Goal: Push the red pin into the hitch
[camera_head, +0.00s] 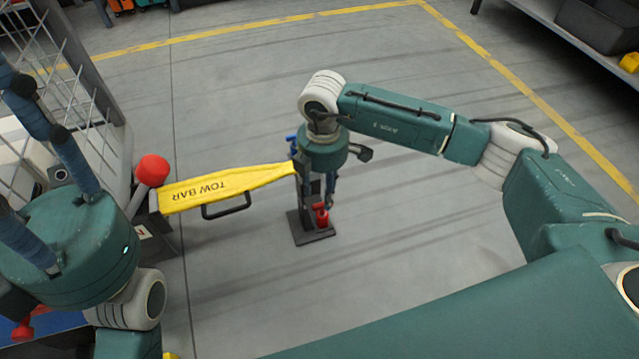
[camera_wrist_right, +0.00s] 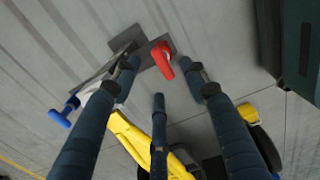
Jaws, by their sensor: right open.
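The red pin (camera_head: 321,214) stands low at the dark hitch stand (camera_head: 300,222), below my right gripper (camera_head: 329,190). In the right wrist view the red pin (camera_wrist_right: 162,58) shows just beyond the fingertips of my right gripper (camera_wrist_right: 160,82). Its fingers are apart, with nothing between them. I cannot tell how deep the pin sits. The yellow tow bar (camera_head: 225,187) reaches from the left to the stand; its far end is partly hidden by my right wrist. My left gripper (camera_head: 45,150) is at the left edge, fingers spread and empty.
A red ball knob (camera_head: 152,170) stands at the tow bar's left end, near a wire cage (camera_head: 80,60). A blue handle (camera_head: 292,143) sticks out beside the stand. A shelf (camera_head: 575,30) is at the upper right. The grey floor around the stand is clear.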

